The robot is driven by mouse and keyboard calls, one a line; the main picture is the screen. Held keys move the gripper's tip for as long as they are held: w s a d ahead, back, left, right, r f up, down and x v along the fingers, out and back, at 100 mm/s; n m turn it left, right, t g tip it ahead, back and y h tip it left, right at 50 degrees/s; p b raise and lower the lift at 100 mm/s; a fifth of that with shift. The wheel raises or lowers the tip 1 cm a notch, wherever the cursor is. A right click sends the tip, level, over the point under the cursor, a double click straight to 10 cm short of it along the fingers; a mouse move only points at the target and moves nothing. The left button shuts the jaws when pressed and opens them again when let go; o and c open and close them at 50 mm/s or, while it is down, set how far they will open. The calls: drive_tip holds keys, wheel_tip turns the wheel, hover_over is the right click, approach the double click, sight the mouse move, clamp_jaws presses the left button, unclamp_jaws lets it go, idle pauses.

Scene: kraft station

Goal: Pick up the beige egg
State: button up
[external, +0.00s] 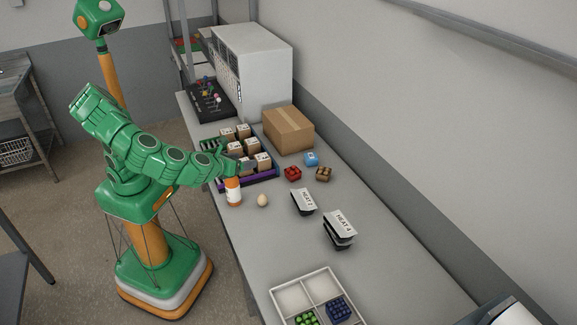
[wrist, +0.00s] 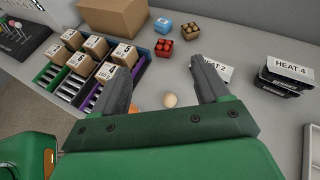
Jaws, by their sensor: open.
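The beige egg (external: 262,200) stands on the grey table near its front edge, just right of an orange-and-white bottle (external: 233,191). In the wrist view the egg (wrist: 170,100) shows between my two dark fingers, beyond the gripper body. My gripper (external: 238,168) is above the bottle, left of and behind the egg in the external view. In the wrist view my gripper (wrist: 160,80) is open with nothing between its fingers. The bottle is mostly hidden in the wrist view.
A tray of small labelled boxes (external: 250,180) stands behind the egg. A cardboard box (external: 288,130), red container (external: 292,173), blue container (external: 311,159) and brown container (external: 323,174) lie farther back. Black HEAT packs (external: 340,230) are at right. A divided white tray (external: 292,298) is nearer.

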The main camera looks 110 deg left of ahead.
approach(258, 203)
drive_tip(key=a, duration=0.1)
drive_tip(key=a+f, duration=0.1)
drive_tip(key=shift+w+a+m, duration=0.3)
drive_tip(key=shift+a, duration=0.05)
drive_tip(key=shift+x, duration=3.9)
drive_tip(key=c, duration=0.9)
